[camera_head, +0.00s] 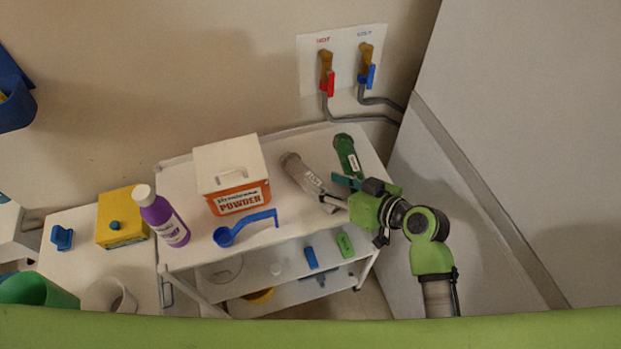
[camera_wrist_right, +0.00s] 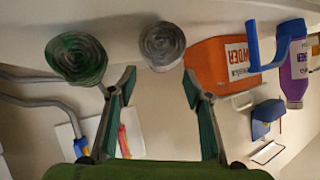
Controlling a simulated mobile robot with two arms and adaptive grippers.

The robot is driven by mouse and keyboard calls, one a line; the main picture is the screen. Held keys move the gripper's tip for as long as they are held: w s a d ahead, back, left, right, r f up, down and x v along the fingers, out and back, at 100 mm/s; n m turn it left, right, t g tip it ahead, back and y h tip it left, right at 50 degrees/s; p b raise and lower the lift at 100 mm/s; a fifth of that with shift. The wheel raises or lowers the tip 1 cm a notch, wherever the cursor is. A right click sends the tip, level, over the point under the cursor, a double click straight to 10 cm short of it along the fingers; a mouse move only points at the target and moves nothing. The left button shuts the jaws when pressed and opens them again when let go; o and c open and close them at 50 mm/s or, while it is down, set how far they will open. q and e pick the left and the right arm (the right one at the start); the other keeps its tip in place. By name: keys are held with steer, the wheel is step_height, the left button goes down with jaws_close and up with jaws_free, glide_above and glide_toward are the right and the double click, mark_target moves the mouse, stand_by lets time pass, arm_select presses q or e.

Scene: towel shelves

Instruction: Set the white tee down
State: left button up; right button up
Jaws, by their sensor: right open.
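A pale grey-white rolled tee (camera_head: 300,172) with a printed band lies on the top shelf of the white cart; its round spiral end (camera_wrist_right: 162,46) faces the right wrist camera. My right gripper (camera_head: 338,193) is open at the near end of this roll. In the right wrist view, the roll's end lies just ahead of the gap between the fingertips (camera_wrist_right: 156,82), with no finger seen closed on it. My left gripper is not in view.
A green roll (camera_head: 346,152) lies close on the right. The orange powder box (camera_head: 238,198), blue scoop (camera_head: 226,236) and purple bottle (camera_head: 158,212) stand left on the cart (camera_head: 185,253). Hot and cold taps (camera_head: 326,70) and hoses are on the wall behind.

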mark_target(321, 184)
steer(key=shift+w+a+f, duration=0.1)
steer(key=shift+a+f, duration=0.1)
steer(key=shift+a, duration=0.05)
steer(key=p+x, duration=0.1)
steer(key=x, duration=0.2)
steer(key=shift+f, duration=0.3)
steer(key=shift+w+a+f+p, duration=0.3)
steer(key=shift+a+f, duration=0.1)
steer(key=c, duration=1)
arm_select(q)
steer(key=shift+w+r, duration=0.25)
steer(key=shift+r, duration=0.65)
arm_select(e)
steer(key=shift+c, duration=0.6)
steer(key=shift+r, duration=0.15)
